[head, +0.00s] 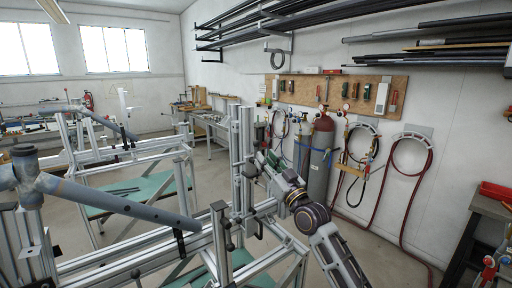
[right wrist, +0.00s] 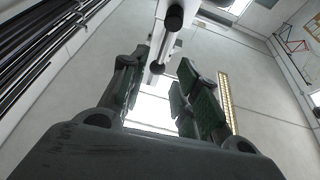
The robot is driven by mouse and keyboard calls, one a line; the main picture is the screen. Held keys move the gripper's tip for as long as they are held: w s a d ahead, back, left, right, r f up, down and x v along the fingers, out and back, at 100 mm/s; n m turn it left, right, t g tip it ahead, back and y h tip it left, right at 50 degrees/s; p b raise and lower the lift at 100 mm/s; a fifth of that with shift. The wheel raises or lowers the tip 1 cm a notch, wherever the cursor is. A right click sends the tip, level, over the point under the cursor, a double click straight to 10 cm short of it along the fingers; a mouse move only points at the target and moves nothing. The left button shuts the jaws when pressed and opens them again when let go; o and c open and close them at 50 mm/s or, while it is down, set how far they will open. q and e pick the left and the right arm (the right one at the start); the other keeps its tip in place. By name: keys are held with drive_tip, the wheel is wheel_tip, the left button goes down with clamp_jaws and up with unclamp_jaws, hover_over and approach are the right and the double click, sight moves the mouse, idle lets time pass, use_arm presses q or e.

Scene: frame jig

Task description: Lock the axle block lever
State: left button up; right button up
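The jig's upright aluminium post (head: 236,165) stands in the middle of the head view, with dark clamp parts on its right side. My right gripper (head: 262,160) is beside these parts, partly hidden by its own wrist. In the right wrist view, the gripper (right wrist: 162,95) is open, with green-padded fingers apart. A thin dark lever with a round knob (right wrist: 157,68) shows in the gap between the fingers, apart from both pads. A larger dark round end (right wrist: 174,18) lies above it on a pale post. I cannot tell whether the lever is locked. My left gripper is not in view.
A blue-grey tube frame (head: 120,198) lies across the jig's rails (head: 140,250) on the left. A second jig (head: 120,160) stands behind. Gas cylinders (head: 320,160) and hoses are along the right wall. A dark bench (head: 490,215) is at far right.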

sight(256, 147)
drive_tip(key=shift+p+x, duration=0.65)
drive_tip(key=shift+x, duration=2.9)
clamp_jaws()
